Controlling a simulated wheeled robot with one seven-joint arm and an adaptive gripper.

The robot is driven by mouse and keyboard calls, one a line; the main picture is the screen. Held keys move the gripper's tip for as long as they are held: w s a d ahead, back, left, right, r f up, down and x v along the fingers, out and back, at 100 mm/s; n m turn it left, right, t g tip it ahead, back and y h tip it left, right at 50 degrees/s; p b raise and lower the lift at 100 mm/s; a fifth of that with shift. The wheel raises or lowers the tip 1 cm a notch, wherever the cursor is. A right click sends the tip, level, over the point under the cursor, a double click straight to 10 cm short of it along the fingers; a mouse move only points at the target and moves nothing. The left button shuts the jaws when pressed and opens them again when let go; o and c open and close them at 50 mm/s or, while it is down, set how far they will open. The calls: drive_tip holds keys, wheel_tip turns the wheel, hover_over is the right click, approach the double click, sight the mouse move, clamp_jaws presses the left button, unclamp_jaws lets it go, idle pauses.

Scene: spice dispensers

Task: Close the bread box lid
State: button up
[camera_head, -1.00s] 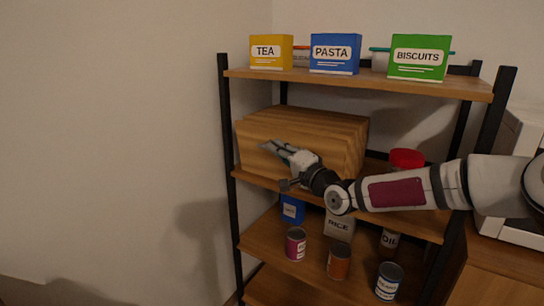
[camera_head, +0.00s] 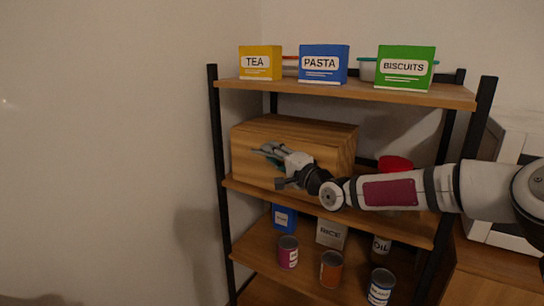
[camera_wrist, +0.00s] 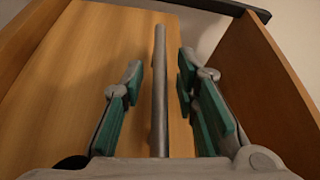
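The wooden bread box (camera_head: 333,150) sits on the second shelf from the top, at its left side. My gripper (camera_head: 262,150) is at the front face of the box. In the wrist view, a plain tan wooden panel (camera_wrist: 60,90) with a slim grey bar handle (camera_wrist: 159,90) fills the middle. My gripper (camera_wrist: 158,85) is open, its teal-padded fingers on both sides of the bar, with gaps between pads and bar. How far the lid is open cannot be told clearly from these views.
The box stands in a black-framed shelf unit (camera_head: 222,170). Tea (camera_head: 260,63), pasta (camera_head: 323,63) and biscuits (camera_head: 405,67) boxes stand above. A red-lidded jar (camera_head: 395,163) is partly behind my arm. Several cans and packages stand below. A brown board (camera_wrist: 255,85) lies close right of my fingers.

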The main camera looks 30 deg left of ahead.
drive_tip(key=shift+s, duration=0.1)
drive_tip(key=r+v, duration=0.1)
drive_tip(key=v, duration=1)
drive_tip(key=shift+s+d+f, duration=0.2)
drive_tip(key=shift+d+f, duration=0.15)
drive_tip(key=shift+f, duration=0.2)
